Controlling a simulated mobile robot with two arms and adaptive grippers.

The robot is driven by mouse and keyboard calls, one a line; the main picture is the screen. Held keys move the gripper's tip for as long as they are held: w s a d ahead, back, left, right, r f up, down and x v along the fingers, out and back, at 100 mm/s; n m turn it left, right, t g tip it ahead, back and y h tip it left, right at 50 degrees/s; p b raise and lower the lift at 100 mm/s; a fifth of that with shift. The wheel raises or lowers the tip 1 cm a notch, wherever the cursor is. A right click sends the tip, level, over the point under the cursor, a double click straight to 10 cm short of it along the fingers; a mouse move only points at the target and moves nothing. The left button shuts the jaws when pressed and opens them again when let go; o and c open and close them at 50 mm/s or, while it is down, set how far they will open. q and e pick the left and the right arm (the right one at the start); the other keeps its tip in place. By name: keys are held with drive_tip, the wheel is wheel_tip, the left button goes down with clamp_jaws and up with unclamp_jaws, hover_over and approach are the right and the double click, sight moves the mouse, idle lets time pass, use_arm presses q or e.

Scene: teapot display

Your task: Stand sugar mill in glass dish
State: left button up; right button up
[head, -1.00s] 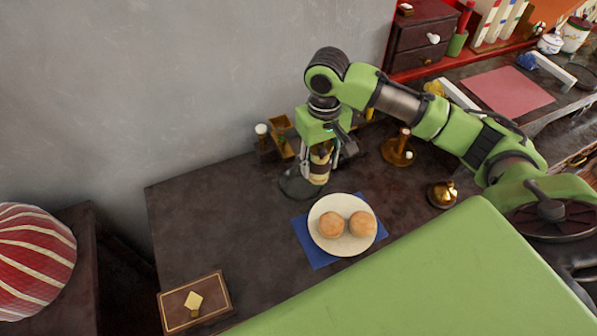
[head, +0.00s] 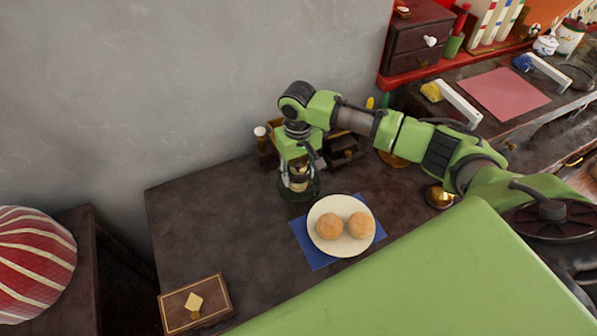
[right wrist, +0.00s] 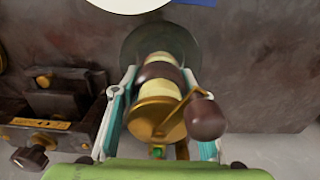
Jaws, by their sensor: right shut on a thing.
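The sugar mill (right wrist: 158,85) has cream and dark brown bands, a gold top and a crank with a brown knob. My right gripper (head: 298,183) is shut on it, with a finger on each side in the right wrist view (right wrist: 160,92). The mill is roughly upright in the head view (head: 299,182), partly hidden by the fingers. The dark glass dish (right wrist: 190,42) is round and lies directly beneath the mill; its rim also shows in the head view (head: 314,192). I cannot tell whether the mill's base touches the dish. My left gripper is not in view.
A white plate (head: 344,248) with two buns stands on a blue napkin (head: 312,257) close to the dish. A dark wooden box (right wrist: 45,125) is beside the gripper. A brass pot (head: 438,196) stands to the right. The table's left middle is clear.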

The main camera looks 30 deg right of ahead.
drive_tip(key=o, duration=1.4)
drive_tip(key=shift+w+f, duration=0.1)
wheel_tip(320, 180, up, 12)
drive_tip(key=shift+r, duration=0.1)
